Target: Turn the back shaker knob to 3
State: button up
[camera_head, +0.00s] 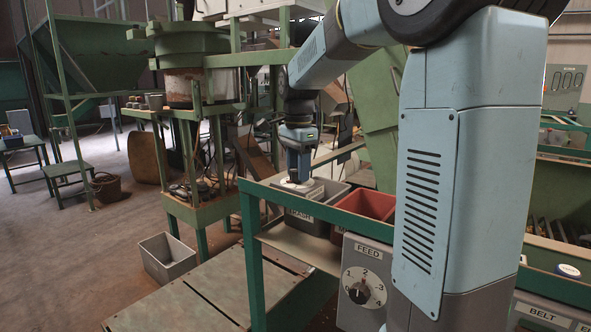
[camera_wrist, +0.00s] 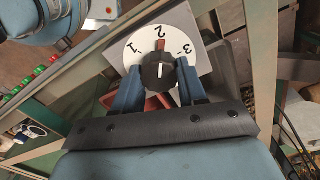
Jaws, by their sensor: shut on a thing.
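The shaker knob (camera_wrist: 159,72) is a dark round knob on a white dial (camera_wrist: 132,55) marked 1, 2 and 3. In the wrist view a red mark at the knob's edge lies next to the 2. My gripper (camera_wrist: 160,79) has its blue fingers on both sides of the knob and is shut on it. In the head view my gripper (camera_head: 297,179) points down onto the back dial (camera_head: 299,187), and the knob itself is hidden there.
A grey bin (camera_head: 325,190) and a red bin (camera_head: 368,204) sit on the green frame close to my gripper. The FEED box (camera_head: 361,251) with its own dial is nearer, beside my arm. A BELT box (camera_head: 543,315) stands at lower right. Open floor lies to the left.

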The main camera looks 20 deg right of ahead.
jog(key=m, duration=0.5)
jog(key=shift+s+f+m, duration=0.1)
jog(key=shift+s+m, duration=0.05)
jog(key=shift+m, duration=0.15)
jog(key=m, duration=0.5)
jog(key=shift+m, duration=0.4)
jog(key=o, duration=1.1)
jog(key=shift+c, duration=0.2)
jog(key=shift+r, duration=0.25)
notch_tip(320, 180, up, 13)
jog(key=shift+r, duration=0.2)
